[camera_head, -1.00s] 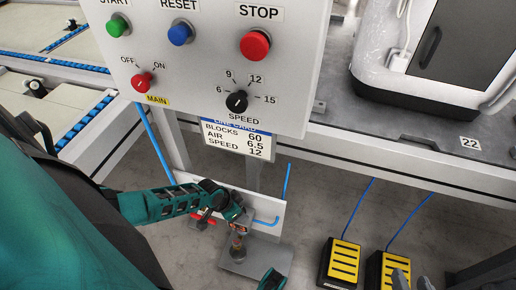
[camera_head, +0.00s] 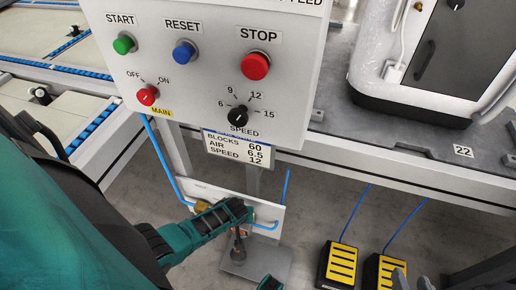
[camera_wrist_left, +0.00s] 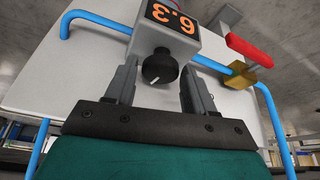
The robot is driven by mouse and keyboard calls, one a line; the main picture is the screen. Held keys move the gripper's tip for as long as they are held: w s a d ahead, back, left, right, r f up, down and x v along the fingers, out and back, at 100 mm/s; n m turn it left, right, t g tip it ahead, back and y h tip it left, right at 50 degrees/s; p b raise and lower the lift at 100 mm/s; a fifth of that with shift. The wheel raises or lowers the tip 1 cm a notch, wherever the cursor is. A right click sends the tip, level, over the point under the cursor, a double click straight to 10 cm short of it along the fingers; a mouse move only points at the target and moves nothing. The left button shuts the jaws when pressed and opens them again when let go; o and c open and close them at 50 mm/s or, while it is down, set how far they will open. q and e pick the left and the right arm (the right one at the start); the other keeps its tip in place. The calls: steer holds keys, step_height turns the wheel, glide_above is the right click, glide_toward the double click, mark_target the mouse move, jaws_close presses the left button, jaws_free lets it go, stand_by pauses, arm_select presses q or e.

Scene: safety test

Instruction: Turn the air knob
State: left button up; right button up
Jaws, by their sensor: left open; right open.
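The black air knob (camera_wrist_left: 158,66) has a white mark and sits on a grey regulator box (camera_wrist_left: 168,32) with an orange display. The display appears upside down and seems to read 6.3. In the left wrist view my left gripper (camera_wrist_left: 159,92) is open, one finger on each side of the knob, with visible gaps; I cannot tell any contact. In the head view my left gripper (camera_head: 242,212) is at the low white panel (camera_head: 266,213) and hides the knob. My right gripper (camera_head: 412,281) is open at the bottom edge, away from the panel.
The card (camera_head: 238,148) lists AIR 6.5. Above hangs a control box (camera_head: 205,83) with buttons and a speed dial (camera_head: 238,116). A red-handled valve (camera_wrist_left: 249,50) and blue tubes (camera_wrist_left: 100,20) are close to my left gripper. Yellow pedals (camera_head: 341,263) stand on the floor.

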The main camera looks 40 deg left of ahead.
arm_select(q)
steer(key=n+b, duration=0.1)
steer(key=n, duration=0.1)
steer(key=n+g+y+b, duration=0.1)
steer(key=n, duration=0.2)
steer(key=shift+w+d+f+y, duration=0.15)
steer(key=shift+d+f+y, duration=0.05)
steer(key=shift+y, duration=0.1)
steer(key=s+d+r+m+t+h+p, duration=0.1)
steer(key=d+r+m+t+p, duration=0.1)
steer(key=r+p, duration=0.3)
steer(key=s+d+r+m+t+h+p, duration=0.1)
steer(key=d+r+m+p, duration=0.3)
steer(key=r, duration=1)
steer(key=s+d+r+m+t+h+p, duration=0.2)
steer(key=d+r+m+p, duration=0.1)
steer(key=r+p, duration=0.4)
step_height(320, 180, up, 3)
steer(key=shift+d+r+m+t, duration=0.1)
steer(key=shift+d+m+t, duration=0.2)
steer(key=shift+d+m, duration=0.1)
arm_select(e)
step_height(320, 180, up, 14)
steer(key=shift+f, duration=0.1)
